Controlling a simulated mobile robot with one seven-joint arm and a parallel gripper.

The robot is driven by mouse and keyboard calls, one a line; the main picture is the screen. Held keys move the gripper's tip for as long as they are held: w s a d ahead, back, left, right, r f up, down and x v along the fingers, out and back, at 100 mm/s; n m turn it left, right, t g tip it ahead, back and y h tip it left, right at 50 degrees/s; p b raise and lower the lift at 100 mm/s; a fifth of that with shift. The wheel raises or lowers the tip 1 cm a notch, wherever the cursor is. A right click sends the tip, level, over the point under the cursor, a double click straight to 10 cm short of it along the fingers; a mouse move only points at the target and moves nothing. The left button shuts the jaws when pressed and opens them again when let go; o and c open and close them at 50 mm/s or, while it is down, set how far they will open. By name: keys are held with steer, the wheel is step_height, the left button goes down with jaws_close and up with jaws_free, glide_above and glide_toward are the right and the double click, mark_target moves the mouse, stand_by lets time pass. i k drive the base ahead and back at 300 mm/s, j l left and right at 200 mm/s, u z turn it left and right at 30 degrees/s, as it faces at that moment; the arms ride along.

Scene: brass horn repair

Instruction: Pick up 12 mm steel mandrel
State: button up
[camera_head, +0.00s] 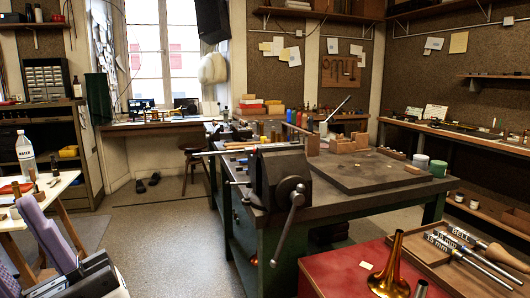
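Several steel mandrels (490,268) lie side by side in a shallow wooden tray (416,262) at the lower right. White lettering near their far ends seems to read "15 mm", "18 mm" and "BELL". I cannot make out a 12 mm label, so I cannot tell whether the 12 mm mandrel is among them. Lilac, black and silver parts that look like my arm and gripper (88,279) show at the lower left, far from the tray. I cannot tell whether the fingers are open or shut, and I see nothing held.
A brass bell flare (394,262) stands on the red bench top (330,272), left of the tray. A dark workbench (345,205) with a vise (283,180) stands mid-room. A small table (55,187) with a bottle is at left. Open floor (165,235) lies between.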

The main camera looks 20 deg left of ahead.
mark_target(247, 151)
steer(key=i+j, duration=0.2)
steer(key=i+j+z, duration=0.15)
steer(key=j, duration=0.3)
steer(key=i+j, duration=0.15)
steer(key=j, duration=0.15)
steer(key=i+j+z, duration=0.15)
steer(key=j, duration=0.2)
steer(key=i+j, duration=0.15)
steer(key=j, duration=0.2)
steer(key=i+j+z, duration=0.1)
steer(key=j, duration=0.3)
steer(key=i+j+z, duration=0.1)
steer(key=j, duration=0.25)
steer(key=i+j, duration=0.2)
steer(key=j, duration=0.2)
steer(key=l+z, duration=0.05)
